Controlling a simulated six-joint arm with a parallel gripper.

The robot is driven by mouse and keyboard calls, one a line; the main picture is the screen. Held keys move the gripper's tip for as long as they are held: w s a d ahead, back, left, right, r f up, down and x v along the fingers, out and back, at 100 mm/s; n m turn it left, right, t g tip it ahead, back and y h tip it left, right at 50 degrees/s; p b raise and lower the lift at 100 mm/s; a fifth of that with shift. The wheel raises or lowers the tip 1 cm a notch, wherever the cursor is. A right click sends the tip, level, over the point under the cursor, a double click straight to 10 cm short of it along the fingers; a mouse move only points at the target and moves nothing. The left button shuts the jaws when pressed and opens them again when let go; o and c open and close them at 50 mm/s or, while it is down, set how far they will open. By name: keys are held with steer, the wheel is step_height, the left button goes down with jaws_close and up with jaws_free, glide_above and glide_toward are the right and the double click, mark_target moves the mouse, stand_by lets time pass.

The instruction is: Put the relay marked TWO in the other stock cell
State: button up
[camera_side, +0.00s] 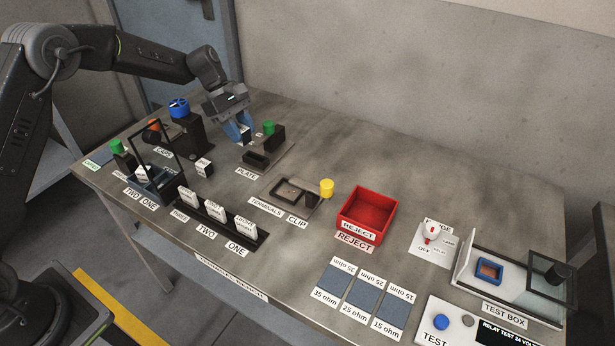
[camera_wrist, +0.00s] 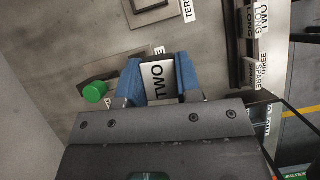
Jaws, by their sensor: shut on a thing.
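My gripper (camera_side: 243,134) has blue fingers and is shut on the relay marked TWO. In the wrist view the relay (camera_wrist: 158,82) is a pale block with TWO in black on its face, held between the two fingers (camera_wrist: 160,76). In the side view it shows only as a small dark and white piece. The gripper is at the back left of the table, by the plate fixture (camera_side: 256,158); I cannot tell whether the relay touches it. The stock cells (camera_side: 158,182), labelled TWO and ONE, are at the front left, partly behind a dark upright frame; their contents are unclear.
A green knob (camera_side: 269,127) stands close beside my gripper. A small white block (camera_side: 203,168) stands between plate and cells. A black rack (camera_side: 218,222) holds several white cards. A terminals fixture (camera_side: 290,191), red reject bin (camera_side: 367,215) and test box (camera_side: 510,285) lie rightward.

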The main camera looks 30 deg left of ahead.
steer(key=w+a+f+n+t+y, duration=0.1)
steer(key=w+a+n+t, duration=0.2)
steer(key=n, duration=0.5)
steer(key=n+t, duration=0.2)
glide_above(296, 168)
steer(key=s+a, duration=0.1)
steer(key=a, duration=0.1)
steer(key=shift+y, duration=0.4)
steer(key=f, duration=0.7)
steer(key=shift+s+d+f, duration=0.2)
steer(key=shift+d+f, duration=0.1)
steer(key=shift+f, duration=1.95)
steer(key=shift+f, duration=0.15)
steer(key=o, duration=1)
steer(key=v, duration=1.2)
steer(key=shift+r, duration=0.25)
